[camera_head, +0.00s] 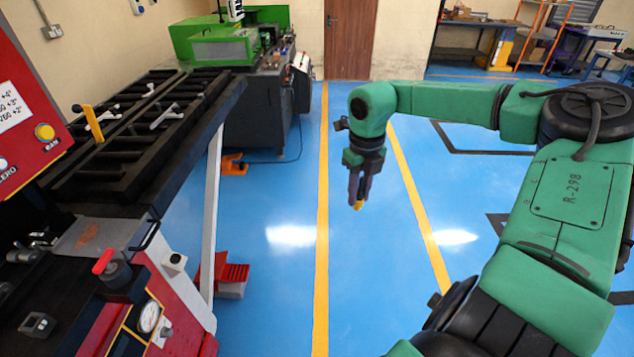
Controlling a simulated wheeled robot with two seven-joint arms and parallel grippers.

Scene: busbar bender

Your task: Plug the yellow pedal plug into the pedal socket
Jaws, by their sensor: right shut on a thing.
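My right gripper (357,192) hangs fingers-down over the blue floor, right of the bender. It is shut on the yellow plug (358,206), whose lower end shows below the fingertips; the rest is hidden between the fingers. A small pale box with a dark round opening (174,263) sits on the side of the red and black bender at left, and looks like the pedal socket. The plug is well apart from it, to its right. My left gripper is not in view.
The bender's black slotted table (130,170) juts out at left, with a pale leg (212,215) beneath it. A red pedal (235,273) stands on the floor beside the machine. A green machine (225,45) stands behind. The floor between bender and arm is clear.

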